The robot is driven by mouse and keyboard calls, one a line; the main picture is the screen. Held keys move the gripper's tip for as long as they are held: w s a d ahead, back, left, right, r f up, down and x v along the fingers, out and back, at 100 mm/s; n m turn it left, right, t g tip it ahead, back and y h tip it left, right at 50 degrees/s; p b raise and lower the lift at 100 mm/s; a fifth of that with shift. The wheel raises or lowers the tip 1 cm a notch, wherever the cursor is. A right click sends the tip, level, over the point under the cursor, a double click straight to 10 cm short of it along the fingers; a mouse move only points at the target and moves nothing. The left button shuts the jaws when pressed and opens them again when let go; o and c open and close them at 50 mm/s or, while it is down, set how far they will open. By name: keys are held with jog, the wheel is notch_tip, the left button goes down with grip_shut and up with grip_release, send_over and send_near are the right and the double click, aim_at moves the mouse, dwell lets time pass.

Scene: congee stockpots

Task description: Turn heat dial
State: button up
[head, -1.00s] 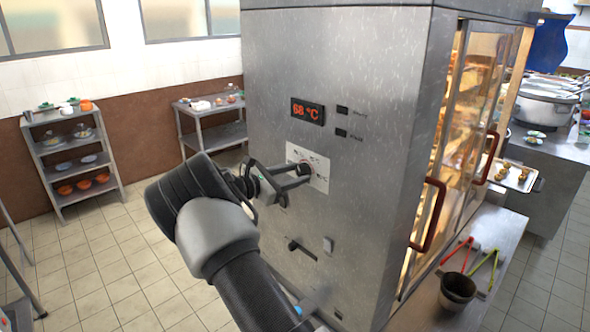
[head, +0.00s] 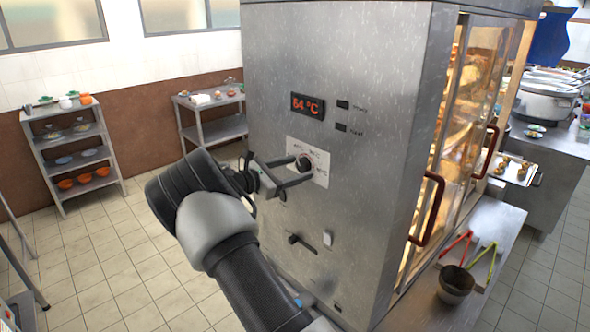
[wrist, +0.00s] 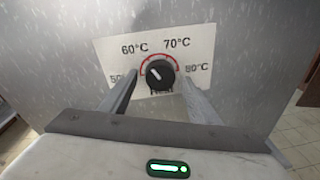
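The heat dial (head: 303,162) is a round black knob on a white scale plate (head: 322,160) on the side of a steel cabinet. In the wrist view the dial (wrist: 160,74) has a white pointer mark aimed to the upper left, on a scale from 50 to 80°C. The red display (head: 308,106) above it reads 64 °C. My gripper (head: 300,169) is at the dial and open. In the wrist view my gripper (wrist: 160,92) has one finger on each side of the dial, with a visible gap to it on both sides.
A lever (head: 301,244) and a small light switch (head: 327,239) sit below the dial. Glass doors with red-brown handles (head: 427,208) are on the cabinet's right side. A dark pot (head: 455,284) and tongs stand on the counter at right. The floor at left is clear up to the shelves.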

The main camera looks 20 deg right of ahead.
jog(key=shift+a, duration=0.1)
jog(key=b+v, duration=0.2)
jog(key=v, duration=1.5)
jog(key=shift+s+r, duration=0.15)
jog(key=s+d+r+m+g+y, duration=0.1)
jog(key=s+d+m+g+y, duration=0.2)
jog(key=s, duration=0.4)
jog(key=s+d+r+m+g+y, duration=0.1)
jog(key=s+d+m+y, duration=0.35)
jog(key=s, duration=0.35)
jog(key=s+a+r+m+t+y, duration=0.1)
jog(key=s+a+m+y, duration=0.3)
jog(key=s, duration=0.7)
jog(key=s+a+r+m+t+y, duration=0.2)
jog(key=s+a+m+t+y, duration=0.2)
jog(key=s, duration=0.7)
jog(key=a+m, duration=0.2)
jog(key=shift+s+a+m+y, duration=0.2)
jog(key=shift+a+m+y, duration=0.1)
jog(key=shift+m+y, duration=0.05)
